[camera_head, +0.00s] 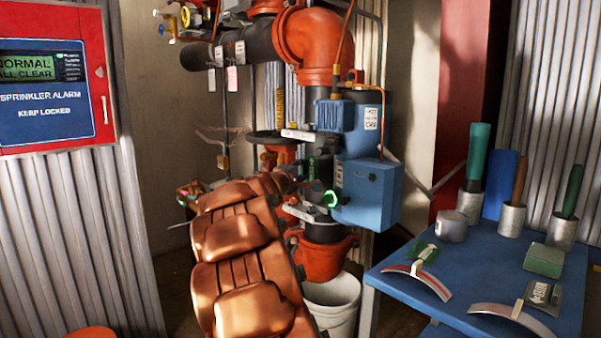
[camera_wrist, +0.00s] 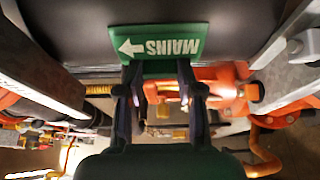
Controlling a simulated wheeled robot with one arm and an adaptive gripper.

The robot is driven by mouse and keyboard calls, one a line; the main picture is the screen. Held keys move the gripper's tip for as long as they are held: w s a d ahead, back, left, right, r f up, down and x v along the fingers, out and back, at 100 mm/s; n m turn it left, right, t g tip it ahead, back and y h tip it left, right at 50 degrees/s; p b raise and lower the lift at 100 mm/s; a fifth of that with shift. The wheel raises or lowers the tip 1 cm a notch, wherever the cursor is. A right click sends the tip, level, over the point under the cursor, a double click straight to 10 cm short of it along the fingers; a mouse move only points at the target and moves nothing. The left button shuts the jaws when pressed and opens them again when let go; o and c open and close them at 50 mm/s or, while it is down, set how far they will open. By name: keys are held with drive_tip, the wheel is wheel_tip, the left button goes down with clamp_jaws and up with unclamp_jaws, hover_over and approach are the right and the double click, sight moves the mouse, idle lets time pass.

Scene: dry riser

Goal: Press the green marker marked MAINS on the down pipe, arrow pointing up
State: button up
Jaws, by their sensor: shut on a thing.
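The green marker (camera_wrist: 160,45) with white MAINS lettering and an arrow is between the fingertips of my gripper (camera_wrist: 160,75) in the wrist view. There its lettering is upside down and its arrow points left. Behind it is the dark curved face of the down pipe (camera_wrist: 75,30). The marker overlaps this face; I cannot tell whether it touches. In the head view my gripper (camera_head: 313,168) is at the down pipe (camera_head: 324,232), between two pale clamps. The marker is small and dark there, so its lettering cannot be read.
A blue box (camera_head: 370,192) with a green-lit ring is close right of my gripper. Orange fittings (camera_head: 318,45) lie above, and a white bucket (camera_head: 333,300) stands below. A blue table (camera_head: 400,275) at right holds cups with tools and curved pieces. A red alarm panel (camera_head: 55,80) hangs left.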

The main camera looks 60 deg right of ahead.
idle(0.4)
drive_tip(key=o, duration=1)
drive_tip(key=shift+s+a, duration=0.25)
drive_tip(key=shift+a, duration=1.75)
drive_tip(key=shift+s+a, duration=0.25)
drive_tip(key=shift+a, duration=1.7)
drive_tip(key=shift+s+a, duration=0.25)
drive_tip(key=shift+a, duration=1.75)
